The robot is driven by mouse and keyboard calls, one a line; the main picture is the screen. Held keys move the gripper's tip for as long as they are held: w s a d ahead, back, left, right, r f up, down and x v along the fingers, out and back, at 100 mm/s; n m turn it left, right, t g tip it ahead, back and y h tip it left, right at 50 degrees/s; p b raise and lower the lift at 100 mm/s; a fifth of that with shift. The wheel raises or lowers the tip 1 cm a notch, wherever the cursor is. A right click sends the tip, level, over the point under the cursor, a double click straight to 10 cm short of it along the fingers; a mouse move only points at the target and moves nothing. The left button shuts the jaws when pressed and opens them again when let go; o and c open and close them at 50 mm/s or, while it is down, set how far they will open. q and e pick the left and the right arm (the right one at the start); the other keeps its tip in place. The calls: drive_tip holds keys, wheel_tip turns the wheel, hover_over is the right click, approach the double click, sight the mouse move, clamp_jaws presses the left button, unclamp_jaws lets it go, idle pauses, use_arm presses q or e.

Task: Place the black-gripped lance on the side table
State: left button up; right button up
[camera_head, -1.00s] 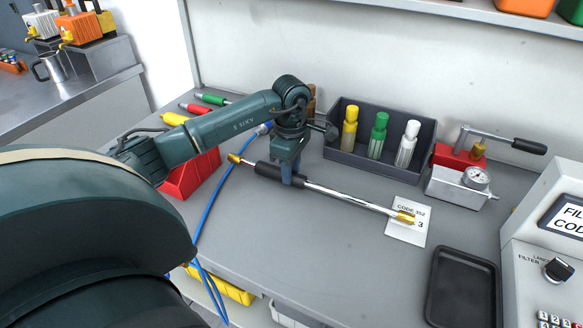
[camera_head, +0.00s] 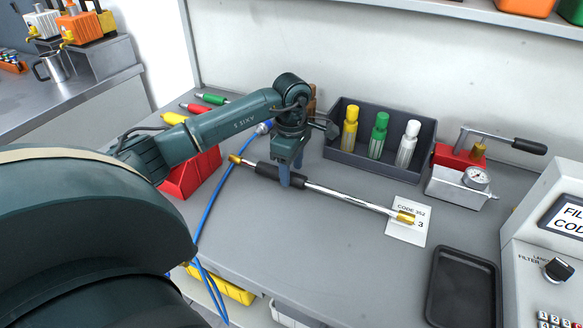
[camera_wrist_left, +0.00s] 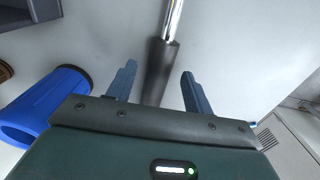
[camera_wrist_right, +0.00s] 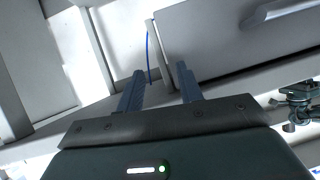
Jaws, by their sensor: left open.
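The black-gripped lance lies across the grey workbench, with a black grip (camera_head: 267,171), a shiny rod (camera_head: 345,199) and a brass tip (camera_head: 405,217). The tip rests over a white card marked "CODE 352" and "3" (camera_head: 417,234). My left gripper (camera_head: 291,181) is open at the front end of the grip. In the left wrist view, the grip (camera_wrist_left: 158,65) shows between the spread fingers with space on both sides. A steel table (camera_head: 75,95) stands at the far left. My right gripper (camera_wrist_right: 160,88) is open and empty, away from the lance.
A blue hose (camera_head: 214,205) runs behind the left arm. A dark tray of coloured bottles (camera_head: 335,152), a gauge block with lever (camera_head: 462,184), a black tray (camera_head: 462,290) and a control panel (camera_head: 548,235) surround the lance. Red holders (camera_head: 190,175) stand left.

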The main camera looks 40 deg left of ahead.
use_arm(q)
wheel_tip(320, 180, up, 12)
drive_tip(key=shift+f, duration=0.2)
idle(0.6)
